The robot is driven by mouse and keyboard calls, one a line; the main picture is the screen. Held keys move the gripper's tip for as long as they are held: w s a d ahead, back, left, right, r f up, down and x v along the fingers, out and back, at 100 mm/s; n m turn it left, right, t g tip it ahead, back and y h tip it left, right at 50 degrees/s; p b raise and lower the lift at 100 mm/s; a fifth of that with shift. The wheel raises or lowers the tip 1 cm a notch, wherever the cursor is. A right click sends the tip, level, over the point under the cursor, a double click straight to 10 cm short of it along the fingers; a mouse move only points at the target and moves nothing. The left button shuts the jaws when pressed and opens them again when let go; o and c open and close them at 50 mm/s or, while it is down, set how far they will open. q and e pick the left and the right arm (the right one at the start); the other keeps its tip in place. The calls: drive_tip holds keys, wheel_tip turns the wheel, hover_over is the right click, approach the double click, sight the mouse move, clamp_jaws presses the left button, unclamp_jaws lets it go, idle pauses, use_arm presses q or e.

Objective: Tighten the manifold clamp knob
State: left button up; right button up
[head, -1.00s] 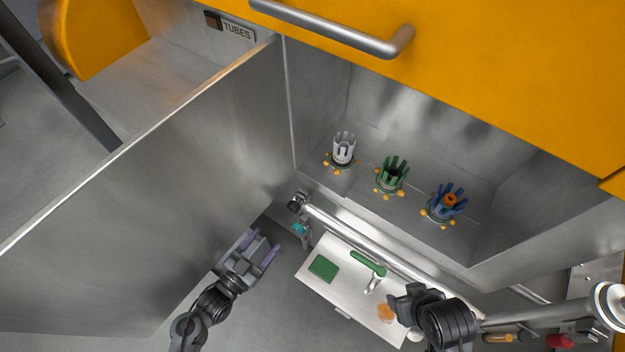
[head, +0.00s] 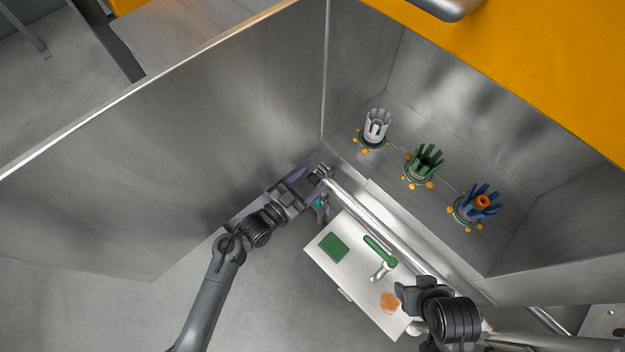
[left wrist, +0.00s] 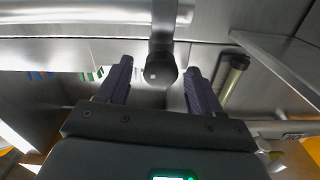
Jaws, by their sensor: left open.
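The dark clamp knob (head: 318,175) sits at the left end of the silver manifold pipe (head: 375,225). In the left wrist view the black knob (left wrist: 161,70) hangs from a bracket and shows between my finger tips. My left gripper (head: 304,184) is open, its purple fingers at either side of the knob, and it also shows in the left wrist view (left wrist: 158,82). I see gaps between the knob and both fingers there. My right gripper (head: 408,294) is above the right end of the white board; its finger opening is not clear.
The large steel door (head: 180,140) stands open just left of my left arm. White (head: 376,125), green (head: 425,163) and blue (head: 477,204) finned cups stand in the steel bay. The white board (head: 352,268) holds a green pad (head: 333,246) and a green-handled spout (head: 380,252).

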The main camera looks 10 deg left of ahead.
use_arm(q)
drive_tip(key=shift+x, duration=0.75)
drive_tip(key=c, duration=1)
drive_tip(key=shift+r+m, duration=0.1)
drive_tip(key=shift+m, duration=0.5)
drive_tip(key=shift+m+p, duration=0.4)
drive_tip(key=shift+m, duration=0.4)
drive_tip(key=shift+c, duration=0.2)
drive_tip(key=o, duration=1)
